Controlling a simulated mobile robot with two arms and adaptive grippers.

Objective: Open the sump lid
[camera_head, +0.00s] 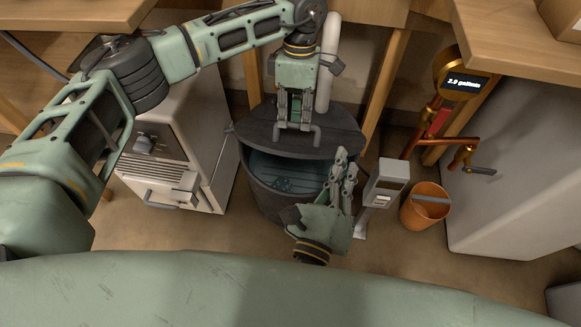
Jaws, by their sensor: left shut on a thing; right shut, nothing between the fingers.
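The sump is a round dark basin (256,188) on the floor, with water visible through its open front part. Its dark lid (256,130) covers the back part; I cannot tell how far it is tilted. My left gripper (296,124) comes down from above and is shut on the grey lid handle (316,138) near the lid's front edge. The gripper hides part of the handle and lid. My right gripper (346,158) is shut and empty over the basin's right front side, its fingers pointing toward the back and hiding part of the rim.
A white vertical pipe (328,70) stands behind the lid. A grey box on a post (388,180) and an orange bucket (424,208) stand right of the basin. Copper piping with a gauge (460,80) is farther right. A white appliance (165,150) stands close on the left.

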